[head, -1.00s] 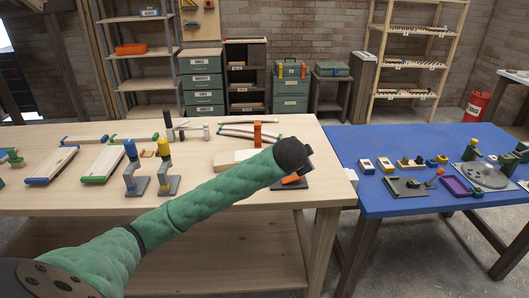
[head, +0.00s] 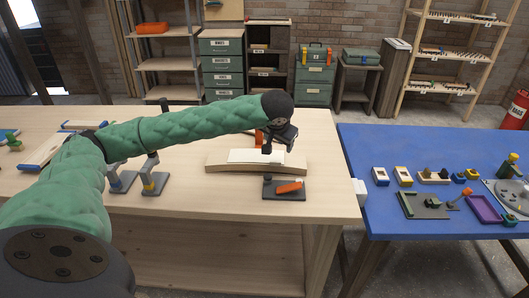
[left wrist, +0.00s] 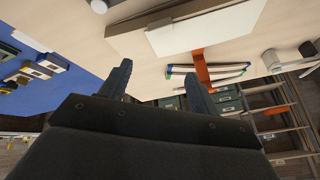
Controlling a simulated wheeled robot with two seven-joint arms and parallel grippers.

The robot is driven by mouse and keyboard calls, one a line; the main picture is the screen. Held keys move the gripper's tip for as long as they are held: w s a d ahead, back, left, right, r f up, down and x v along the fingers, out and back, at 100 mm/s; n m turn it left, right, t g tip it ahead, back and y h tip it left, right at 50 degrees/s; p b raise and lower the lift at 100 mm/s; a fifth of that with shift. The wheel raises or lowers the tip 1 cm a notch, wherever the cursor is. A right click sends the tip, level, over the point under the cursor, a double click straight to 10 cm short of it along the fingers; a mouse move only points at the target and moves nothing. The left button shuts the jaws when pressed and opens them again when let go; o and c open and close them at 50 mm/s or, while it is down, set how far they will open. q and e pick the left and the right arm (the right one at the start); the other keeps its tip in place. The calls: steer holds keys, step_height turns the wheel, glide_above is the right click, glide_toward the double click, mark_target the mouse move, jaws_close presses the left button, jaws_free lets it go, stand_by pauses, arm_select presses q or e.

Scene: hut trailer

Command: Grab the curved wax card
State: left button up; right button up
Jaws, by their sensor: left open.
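A pale, flat white piece (head: 256,156), which looks like the wax card, rests on a curved wooden block (head: 228,165) on the wooden table. It also shows in the left wrist view (left wrist: 207,28) at the top, with its block (left wrist: 148,17). Whether the card itself bends is hard to tell. My left gripper (head: 270,146) hangs over the card's back right part in the head view, its fingers partly hidden by its own dark body. In the left wrist view its fingers (left wrist: 158,80) are apart with nothing between them. My right gripper is not in view.
An orange upright (left wrist: 201,67) with several curved strips stands just behind the block. Two clamp-like stands (head: 154,180) are to the left. A blue table (head: 375,218) is at right.

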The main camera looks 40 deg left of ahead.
mark_target(275, 164)
arm_select(q)
steer(key=f+n, duration=0.2)
steer(key=f+n+g+p, duration=0.1)
steer(key=f+n, duration=0.1)
steer(key=f, duration=0.1)
steer(key=a+f+n+p, duration=0.1)
steer(key=f+n, duration=0.1)
steer(key=shift+s+f+g, duration=0.1)
steer(key=shift+f+g, duration=0.2)
steer(key=shift+f, duration=0.55)
steer(key=c, duration=1.1)
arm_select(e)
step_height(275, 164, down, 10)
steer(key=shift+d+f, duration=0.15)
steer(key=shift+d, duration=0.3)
